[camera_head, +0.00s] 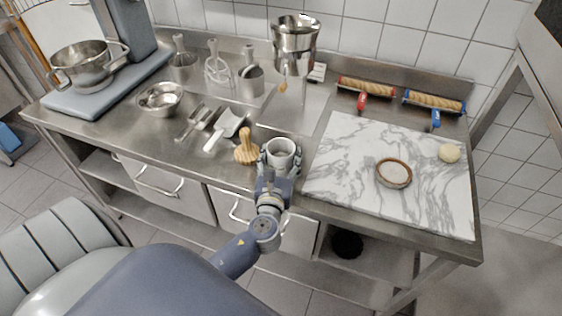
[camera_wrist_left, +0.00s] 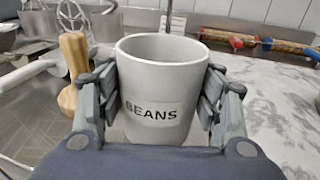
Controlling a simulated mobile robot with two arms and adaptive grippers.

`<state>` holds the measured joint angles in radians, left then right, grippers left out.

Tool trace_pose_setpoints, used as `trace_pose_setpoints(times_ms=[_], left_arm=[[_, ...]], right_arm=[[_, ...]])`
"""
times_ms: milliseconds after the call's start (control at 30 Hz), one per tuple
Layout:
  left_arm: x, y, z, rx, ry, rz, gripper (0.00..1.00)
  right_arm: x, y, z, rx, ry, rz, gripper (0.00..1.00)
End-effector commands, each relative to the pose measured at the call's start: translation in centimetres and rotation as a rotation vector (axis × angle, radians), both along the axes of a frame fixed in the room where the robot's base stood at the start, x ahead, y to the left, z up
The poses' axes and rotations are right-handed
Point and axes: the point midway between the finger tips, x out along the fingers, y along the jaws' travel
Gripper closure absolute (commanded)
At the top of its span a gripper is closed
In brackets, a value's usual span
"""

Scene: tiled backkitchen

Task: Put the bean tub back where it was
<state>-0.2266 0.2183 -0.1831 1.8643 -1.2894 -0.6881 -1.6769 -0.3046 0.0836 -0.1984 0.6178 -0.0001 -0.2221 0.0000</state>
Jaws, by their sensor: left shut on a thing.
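The bean tub (camera_head: 281,148) is a light grey, open-topped tub. In the left wrist view the tub (camera_wrist_left: 160,85) shows a label reading BEANS and stands upright. My left gripper (camera_head: 279,160) is shut on it, with fingers on both sides. The tub is at the front part of the steel counter, between a wooden tamper and the marble slab. I cannot tell whether its base touches the counter. My right gripper is in neither view.
The wooden tamper (camera_head: 246,148) stands close left of the tub. A steel grinder-like hopper (camera_head: 296,40) stands behind. Scoops (camera_head: 227,127) lie left.

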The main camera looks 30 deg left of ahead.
Motion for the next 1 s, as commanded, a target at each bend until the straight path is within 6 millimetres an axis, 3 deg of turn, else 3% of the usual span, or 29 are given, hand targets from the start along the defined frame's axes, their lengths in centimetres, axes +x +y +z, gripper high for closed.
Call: trace_pose_setpoints(times_ms=[133, 533, 567, 633, 1000], left_arm=[[0.0, -0.1, -2.0, 0.002, 0.001, -0.001, 0.76], [0.0, -0.1, -2.6, 0.001, 0.0, -0.001, 0.76], [-0.1, -0.1, -2.6, 0.0, 0.001, -0.001, 0.35], [-0.1, -0.1, -2.6, 0.0, 0.001, -0.001, 0.19], [-0.1, -0.1, -2.5, 0.0, 0.001, -0.001, 0.19]], right_arm=[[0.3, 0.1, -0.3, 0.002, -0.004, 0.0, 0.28], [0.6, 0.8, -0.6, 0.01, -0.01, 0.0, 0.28], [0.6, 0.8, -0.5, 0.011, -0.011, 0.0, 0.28], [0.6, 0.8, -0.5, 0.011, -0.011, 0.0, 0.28], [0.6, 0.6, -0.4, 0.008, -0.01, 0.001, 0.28]])
